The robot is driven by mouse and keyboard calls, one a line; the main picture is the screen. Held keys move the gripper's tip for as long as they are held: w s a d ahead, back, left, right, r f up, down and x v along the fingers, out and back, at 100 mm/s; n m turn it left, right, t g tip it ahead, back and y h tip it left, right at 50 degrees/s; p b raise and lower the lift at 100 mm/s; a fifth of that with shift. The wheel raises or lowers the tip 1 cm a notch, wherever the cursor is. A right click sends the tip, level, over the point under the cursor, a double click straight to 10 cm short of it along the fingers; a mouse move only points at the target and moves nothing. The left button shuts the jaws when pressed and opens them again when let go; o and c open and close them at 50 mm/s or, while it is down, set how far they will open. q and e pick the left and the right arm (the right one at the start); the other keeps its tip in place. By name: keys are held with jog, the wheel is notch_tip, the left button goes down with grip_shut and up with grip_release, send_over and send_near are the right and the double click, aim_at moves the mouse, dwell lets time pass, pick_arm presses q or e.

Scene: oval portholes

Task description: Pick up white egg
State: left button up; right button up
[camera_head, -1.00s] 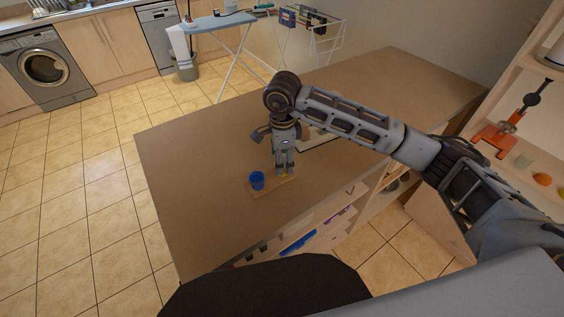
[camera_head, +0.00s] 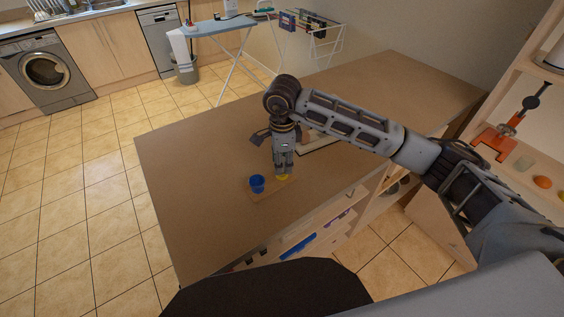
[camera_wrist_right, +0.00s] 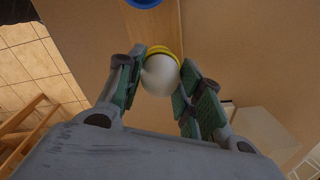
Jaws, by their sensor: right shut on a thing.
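The white egg (camera_wrist_right: 160,76) shows in the right wrist view between the green-padded fingers of my right gripper (camera_wrist_right: 158,88). The gripper is shut on the egg. Just beyond the egg is a yellow cup (camera_wrist_right: 163,50), and I cannot tell whether the egg still touches it. In the head view my right gripper (camera_head: 283,170) points down directly over the yellow cup (camera_head: 283,177), and its fingers hide the egg. My left gripper is in neither view.
A blue cup (camera_head: 257,184) stands beside the yellow one on a small wooden board (camera_head: 263,196) on the brown counter (camera_head: 200,170). A pale flat object (camera_head: 318,143) lies behind my right gripper. The counter's left part is clear. Shelves (camera_head: 505,110) stand at the right.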

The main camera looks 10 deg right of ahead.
jog(key=shift+r, duration=0.5)
notch_tip(320, 180, up, 4)
jog(key=shift+r+p, duration=0.1)
jog(key=shift+p, duration=0.95)
notch_tip(320, 180, up, 4)
jog(key=shift+f+p, duration=0.1)
jog(key=shift+p, duration=0.65)
jog(key=shift+r, duration=0.4)
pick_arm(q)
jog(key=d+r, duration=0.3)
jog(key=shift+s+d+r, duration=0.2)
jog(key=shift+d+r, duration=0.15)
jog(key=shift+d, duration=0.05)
